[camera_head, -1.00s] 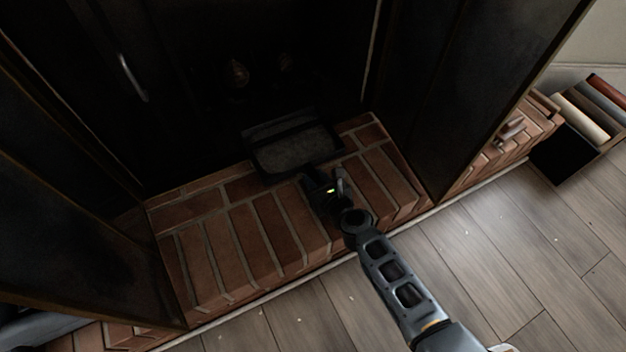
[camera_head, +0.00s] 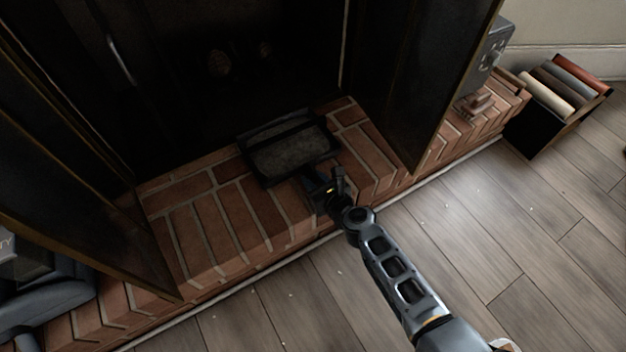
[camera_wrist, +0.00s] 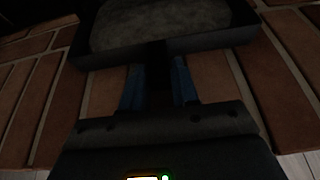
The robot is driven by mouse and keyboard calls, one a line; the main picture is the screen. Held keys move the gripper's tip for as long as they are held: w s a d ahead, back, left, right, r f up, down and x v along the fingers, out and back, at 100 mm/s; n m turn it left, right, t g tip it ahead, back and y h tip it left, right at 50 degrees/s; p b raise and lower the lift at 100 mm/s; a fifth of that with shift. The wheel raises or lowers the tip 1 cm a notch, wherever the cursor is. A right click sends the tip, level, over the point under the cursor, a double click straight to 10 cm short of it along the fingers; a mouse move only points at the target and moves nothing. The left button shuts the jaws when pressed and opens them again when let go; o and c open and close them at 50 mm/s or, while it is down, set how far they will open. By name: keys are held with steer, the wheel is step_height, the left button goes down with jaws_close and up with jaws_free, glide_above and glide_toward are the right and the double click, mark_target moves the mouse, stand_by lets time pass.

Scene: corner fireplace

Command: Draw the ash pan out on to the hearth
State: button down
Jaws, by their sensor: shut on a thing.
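The ash pan (camera_head: 290,148) is a dark, shallow rectangular tray with grey ash in it. It lies over the brick hearth (camera_head: 215,235) in front of the dark firebox opening, its far end near that opening. My gripper (camera_head: 318,184) is at the pan's near side. In the wrist view, my gripper (camera_wrist: 158,85) is shut on the pan's dark handle, with one blue finger on each side. The ash pan (camera_wrist: 205,42) fills the top of that view. Whether its underside touches the bricks is hard to tell.
Open dark door panels flank the firebox, one at the left (camera_head: 75,200) and one at the right (camera_head: 415,90). A black box of rolled or bound items (camera_head: 540,125) stands on the floor at the right. Bare bricks lie left of the pan. The wooden floor in front is clear.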

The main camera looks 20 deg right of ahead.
steer(key=c, duration=0.8)
jaws_free()
steer(key=p+v, duration=0.3)
steer(key=v, duration=0.4)
steer(key=shift+s+d+r, duration=0.1)
steer(key=shift+s, duration=0.3)
